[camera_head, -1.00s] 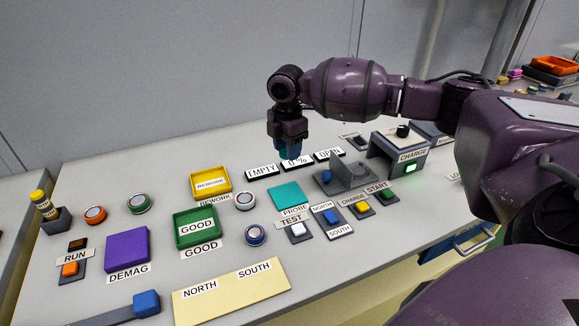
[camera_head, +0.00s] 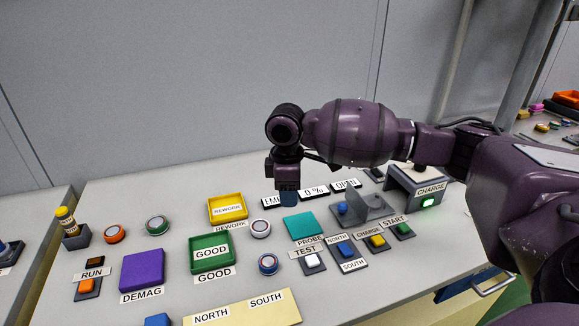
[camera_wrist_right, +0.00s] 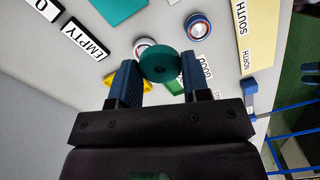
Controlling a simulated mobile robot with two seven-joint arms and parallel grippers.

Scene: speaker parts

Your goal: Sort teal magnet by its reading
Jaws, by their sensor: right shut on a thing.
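My right gripper (camera_head: 288,200) hangs above the table in front of the EMPTY sign. The magnet cannot be made out in the head view. Signs read EMPTY, 0 % (camera_head: 314,194) and OPEN (camera_head: 346,185); the gripper partly covers EMPTY. My left gripper is not in view.
A purple DEMAG pad (camera_head: 143,271) and orange RUN button (camera_head: 86,286) are at left. Several round parts sit around the trays. A grey fixture (camera_head: 372,206), buttons and the CHARGE box (camera_head: 418,190) stand at right. A cream NORTH/SOUTH board (camera_head: 245,309) lies in front.

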